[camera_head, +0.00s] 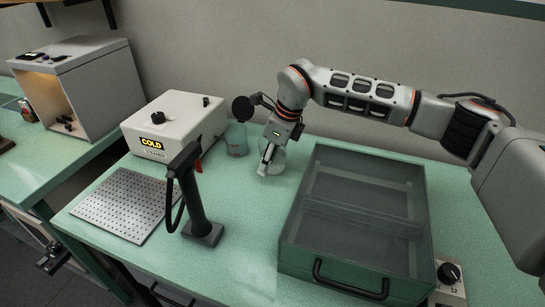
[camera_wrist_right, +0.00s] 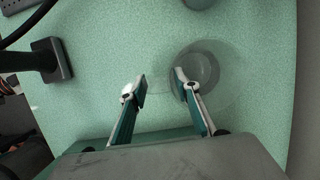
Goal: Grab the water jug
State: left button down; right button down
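A clear, see-through vessel, which I take for the water jug (camera_head: 278,163), stands on the green bench behind my right gripper (camera_head: 265,160). In the right wrist view the jug (camera_wrist_right: 207,70) shows as a round, transparent outline, right of centre. My right gripper (camera_wrist_right: 161,86) is open there, with a clear gap between its fingertips. The right-hand fingertip overlaps the jug's left side; I cannot tell whether it touches. A faint clear shape, perhaps the handle, shows between the fingers. I cannot make out my left gripper.
A bluish jar (camera_head: 236,140) stands just left of the jug. The white COLD box (camera_head: 175,125), a perforated plate (camera_head: 122,205) and a black upright tool on a stand (camera_head: 195,205) are further left. A dark green tray (camera_head: 335,272) with a handle fills the bench's right side.

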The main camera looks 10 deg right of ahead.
jog(key=shift+r, duration=0.25)
notch_tip(320, 180, up, 20)
jog(key=shift+f+b, duration=0.25)
jog(key=shift+b, duration=0.1)
dwell(1.1)
dwell(2.4)
dwell(0.6)
